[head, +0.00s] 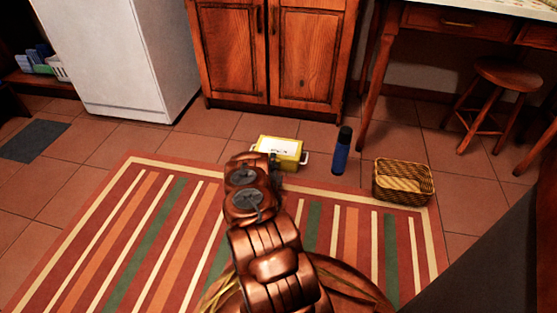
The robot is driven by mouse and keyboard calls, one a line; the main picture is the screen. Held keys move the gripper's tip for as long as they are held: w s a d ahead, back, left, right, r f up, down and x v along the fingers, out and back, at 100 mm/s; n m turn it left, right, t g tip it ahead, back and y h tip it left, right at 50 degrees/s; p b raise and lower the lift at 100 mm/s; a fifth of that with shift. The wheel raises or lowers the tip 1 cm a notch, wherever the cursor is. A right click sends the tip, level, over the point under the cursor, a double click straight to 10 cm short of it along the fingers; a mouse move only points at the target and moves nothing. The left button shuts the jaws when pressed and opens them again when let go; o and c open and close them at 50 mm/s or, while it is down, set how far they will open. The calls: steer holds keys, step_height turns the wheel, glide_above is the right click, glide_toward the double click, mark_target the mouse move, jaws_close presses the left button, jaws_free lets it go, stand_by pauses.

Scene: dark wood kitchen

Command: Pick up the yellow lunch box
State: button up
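The yellow lunch box (292,158) sits on the tiled floor just past the far edge of the striped rug. It has a pale top and a light handle or clasp at its right side. My copper-coloured arm reaches forward over the rug toward it. The arm covers the box's lower left part. My gripper (275,162) is at the far end of the arm, in front of or against the box. Its fingers are small, dark and mostly hidden behind the arm. I cannot tell whether they touch the box.
A blue bottle (341,156) stands upright right of the box. A wicker basket (403,184) sits at the rug's far right corner. Wooden cabinets (270,50) rise behind the box. A white fridge (110,55) stands left, a wooden stool (506,72) right. Bare tiles lie left of the box.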

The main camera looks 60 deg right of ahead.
steer(key=c, duration=1.6)
steer(key=shift+o, duration=0.2)
steer(key=shift+r, duration=0.15)
